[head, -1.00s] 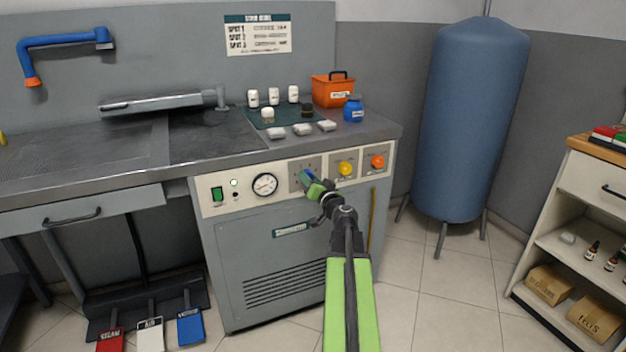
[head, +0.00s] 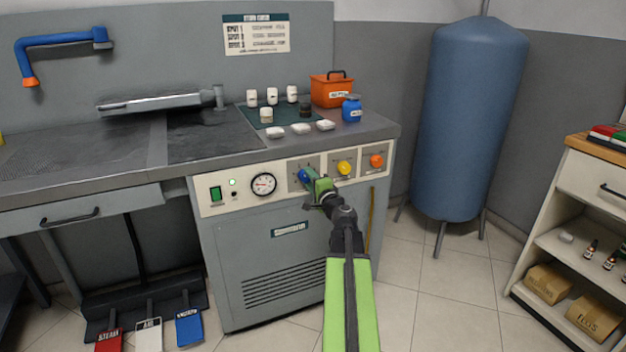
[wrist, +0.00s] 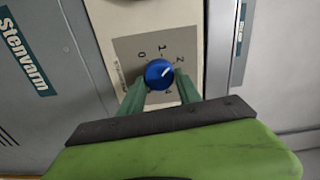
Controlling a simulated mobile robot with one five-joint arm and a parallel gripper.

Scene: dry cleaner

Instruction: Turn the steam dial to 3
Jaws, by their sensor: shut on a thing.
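The blue steam dial (wrist: 158,74) sits on a grey plate of the front panel, with marks 0, 1 and 2 readable around it. The lower right marks are partly covered by a finger. Its white pointer line slants up and right, toward the side of the 2; the exact setting is hard to tell. My gripper (wrist: 160,84) is shut on the dial, one green finger on each side. In the head view the dial (head: 304,175) shows at the left of my gripper (head: 311,179).
A yellow knob (head: 344,168) and an orange knob (head: 376,161) sit to the right on the same panel. A pressure gauge (head: 263,184) and a green switch (head: 215,193) are to the left. A blue tank (head: 470,120) stands at the right.

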